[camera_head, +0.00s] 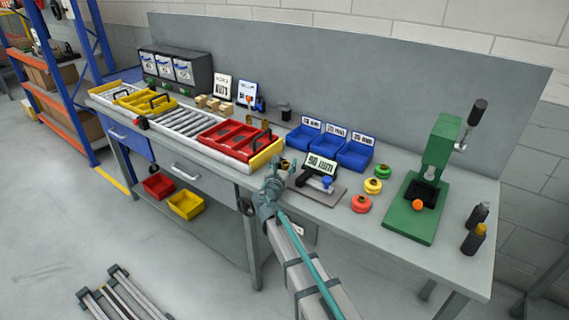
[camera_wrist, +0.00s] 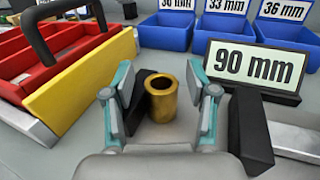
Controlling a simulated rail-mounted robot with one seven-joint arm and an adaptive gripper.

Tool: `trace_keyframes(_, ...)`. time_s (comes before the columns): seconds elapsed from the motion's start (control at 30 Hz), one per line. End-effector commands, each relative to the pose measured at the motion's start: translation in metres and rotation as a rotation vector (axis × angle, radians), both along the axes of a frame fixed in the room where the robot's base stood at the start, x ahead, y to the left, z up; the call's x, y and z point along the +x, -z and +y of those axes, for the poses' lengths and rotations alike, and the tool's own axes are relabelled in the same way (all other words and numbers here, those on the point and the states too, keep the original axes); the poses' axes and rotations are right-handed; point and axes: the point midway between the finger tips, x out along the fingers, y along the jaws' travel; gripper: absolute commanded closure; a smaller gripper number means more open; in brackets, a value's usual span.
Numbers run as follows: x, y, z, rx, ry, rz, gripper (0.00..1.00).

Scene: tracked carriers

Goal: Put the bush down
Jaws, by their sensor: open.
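The bush is a hollow brass-coloured cylinder (camera_wrist: 162,104), standing upright between my fingers in the wrist view. My gripper (camera_wrist: 160,108) is open, with one teal-edged finger on each side of the bush; a gap shows on both sides. In the head view my gripper (camera_head: 283,167) is low over the bench, between the red carrier and the 90 mm display, and the bush is too small there to make out surely. A dark block (camera_wrist: 137,97) stands just left of and behind the bush. The bush's lower end is partly hidden by my gripper.
The 90 mm display (camera_wrist: 258,66) and a black block (camera_wrist: 250,130) stand close on the right. The red carrier (camera_head: 232,139) with its yellow end plate (camera_wrist: 85,85) is close on the left. Blue labelled bins (camera_head: 330,146) are behind. A green press (camera_head: 425,190) stands farther right.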

Motion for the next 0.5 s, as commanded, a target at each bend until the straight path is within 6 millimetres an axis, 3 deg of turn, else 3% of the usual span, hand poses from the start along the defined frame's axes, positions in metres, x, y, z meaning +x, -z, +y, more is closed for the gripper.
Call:
trace_keyframes(0.17,-0.02,0.003,0.003,0.0,-0.002,0.0,0.43)
trace_keyframes(0.5,-0.081,0.002,0.011,0.0,-0.002,0.0,0.43)
